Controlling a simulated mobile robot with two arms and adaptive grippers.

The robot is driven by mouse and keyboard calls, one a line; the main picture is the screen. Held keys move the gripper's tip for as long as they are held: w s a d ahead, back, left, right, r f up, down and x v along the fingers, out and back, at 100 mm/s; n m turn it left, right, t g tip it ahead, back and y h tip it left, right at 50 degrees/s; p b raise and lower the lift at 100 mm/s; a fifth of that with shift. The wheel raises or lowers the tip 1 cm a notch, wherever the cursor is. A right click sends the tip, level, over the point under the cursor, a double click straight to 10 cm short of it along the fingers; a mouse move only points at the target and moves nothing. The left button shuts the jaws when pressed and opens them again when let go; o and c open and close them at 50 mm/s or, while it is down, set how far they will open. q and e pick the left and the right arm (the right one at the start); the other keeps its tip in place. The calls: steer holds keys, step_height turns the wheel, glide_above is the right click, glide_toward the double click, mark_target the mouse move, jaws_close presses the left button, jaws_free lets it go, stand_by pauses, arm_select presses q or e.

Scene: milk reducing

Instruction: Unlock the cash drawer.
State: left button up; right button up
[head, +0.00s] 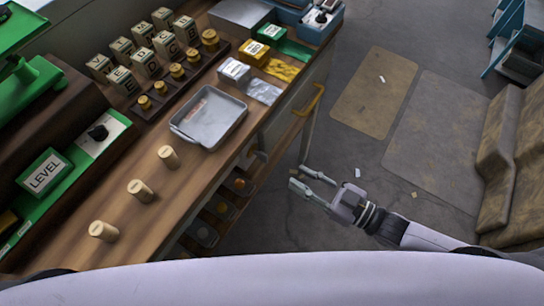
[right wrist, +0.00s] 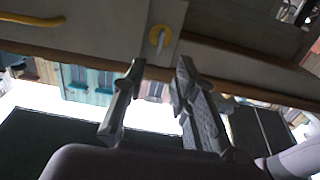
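In the head view a yellow handle (head: 309,100) juts from the front under the wooden counter, where the cash drawer seems to be. The right wrist view shows a yellow handle (right wrist: 32,18) at upper left. It also shows a round yellow lock ring (right wrist: 160,38) with a small pale key-like piece (right wrist: 157,42) at its middle, on a grey-brown panel. My right gripper (head: 300,177) is open and empty beside the counter front, below the handle in the picture. In the right wrist view its fingers (right wrist: 158,70) are spread below the ring, apart from it. My left gripper is out of view.
The counter (head: 205,172) holds a metal tray (head: 212,117), several pale cylinders (head: 168,156), lettered blocks and small packets. Open shelves with round items (head: 222,208) sit under its edge. The floor (head: 350,155) right of the counter is mostly clear. A brown bench (head: 512,160) stands at far right.

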mark_target(261, 156)
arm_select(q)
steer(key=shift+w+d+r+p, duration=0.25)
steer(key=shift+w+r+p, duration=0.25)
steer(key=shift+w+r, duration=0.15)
arm_select(e)
steer(key=x, duration=0.9)
steer(key=shift+a, duration=0.1)
steer(key=shift+c, duration=0.3)
jaws_close()
